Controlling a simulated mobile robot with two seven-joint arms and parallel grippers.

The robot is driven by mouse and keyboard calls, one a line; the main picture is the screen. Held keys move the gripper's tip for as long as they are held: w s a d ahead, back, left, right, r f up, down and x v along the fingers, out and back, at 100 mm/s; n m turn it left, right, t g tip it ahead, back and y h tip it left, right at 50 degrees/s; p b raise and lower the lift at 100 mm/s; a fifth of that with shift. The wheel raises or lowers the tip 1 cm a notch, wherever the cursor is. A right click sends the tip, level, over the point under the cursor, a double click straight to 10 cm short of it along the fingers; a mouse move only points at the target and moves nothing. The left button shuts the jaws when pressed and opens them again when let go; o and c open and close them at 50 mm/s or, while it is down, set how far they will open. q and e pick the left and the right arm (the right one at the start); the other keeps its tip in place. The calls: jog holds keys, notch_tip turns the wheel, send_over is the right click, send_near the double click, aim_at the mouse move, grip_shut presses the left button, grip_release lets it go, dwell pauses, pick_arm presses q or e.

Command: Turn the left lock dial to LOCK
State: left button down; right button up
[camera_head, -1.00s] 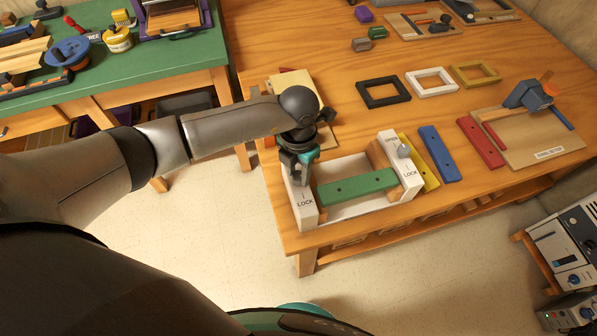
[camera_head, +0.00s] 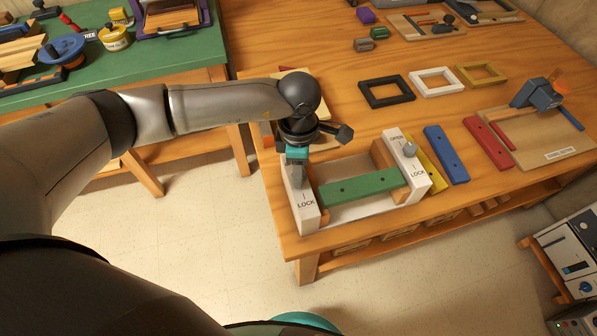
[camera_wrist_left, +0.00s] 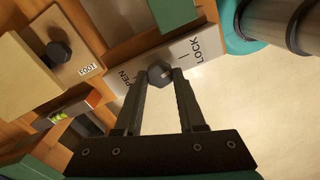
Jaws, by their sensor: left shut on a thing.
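The left lock block (camera_head: 305,216) is a white end piece marked LOCK at its near end. In the left wrist view the white block (camera_wrist_left: 185,60) shows LOCK on the right and a partly hidden OPEN on the left. The dark left dial (camera_wrist_left: 160,74) sits between these words. My left gripper (camera_head: 298,182) points down over the block and is shut on the dial, with a fingertip on each side. In the head view the gripper hides the dial. I cannot tell the dial's exact setting. My right gripper is not in view.
A green bar (camera_head: 360,189) spans the fixture. The right lock block (camera_head: 417,180) has a grey dial (camera_head: 410,150). Yellow, blue (camera_head: 446,155) and red bars (camera_head: 488,142) lie to the right. Wooden pieces stand close behind my gripper. Floor is clear in front of the table.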

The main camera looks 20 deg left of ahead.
pick_arm(q)
jog(key=shift+m+b, duration=0.45)
jog(key=shift+m, duration=0.55)
jog(key=c, duration=0.5)
grip_release()
notch_tip(320, 180, up, 15)
jog(key=p, duration=0.1)
jog(key=shift+r+p, duration=0.15)
jog(key=shift+p, duration=0.2)
